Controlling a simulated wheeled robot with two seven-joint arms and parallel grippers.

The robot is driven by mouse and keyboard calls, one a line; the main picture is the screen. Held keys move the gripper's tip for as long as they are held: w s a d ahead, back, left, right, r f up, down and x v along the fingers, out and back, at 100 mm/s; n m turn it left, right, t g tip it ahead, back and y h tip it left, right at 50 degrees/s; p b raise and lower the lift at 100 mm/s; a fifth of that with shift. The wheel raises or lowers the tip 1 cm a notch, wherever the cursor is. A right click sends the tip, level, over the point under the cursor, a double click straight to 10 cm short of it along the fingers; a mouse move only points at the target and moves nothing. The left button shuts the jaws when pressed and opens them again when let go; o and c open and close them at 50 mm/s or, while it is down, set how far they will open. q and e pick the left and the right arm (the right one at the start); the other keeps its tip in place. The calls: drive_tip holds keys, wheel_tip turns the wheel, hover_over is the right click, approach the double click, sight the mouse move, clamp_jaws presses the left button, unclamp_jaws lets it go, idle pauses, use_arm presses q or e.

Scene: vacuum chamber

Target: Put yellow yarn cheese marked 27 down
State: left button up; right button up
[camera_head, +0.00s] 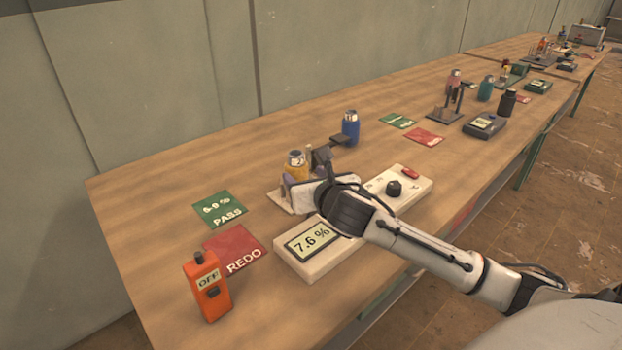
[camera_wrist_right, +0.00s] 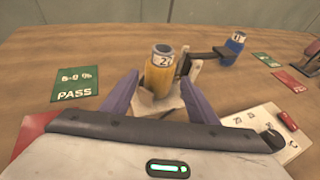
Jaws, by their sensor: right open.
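The yellow yarn cheese (camera_head: 297,168) stands upright on a small pale stand on the wooden table. In the right wrist view the yellow cheese (camera_wrist_right: 160,72) shows a white label with a 2 and part of another digit, and a blue-grey hollow top. My right gripper (camera_head: 291,187) is at the cheese. In the right wrist view its two purple fingers (camera_wrist_right: 158,98) are spread apart, one on each side of the cheese's lower part, with gaps visible. The rest of the gripper hides part of the stand in the head view. My left gripper is not in view.
A white meter (camera_head: 330,245) reads 7.6 % in front of the stand. Further stations line the table.

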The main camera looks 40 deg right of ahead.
drive_tip(key=shift+v, duration=2.1)
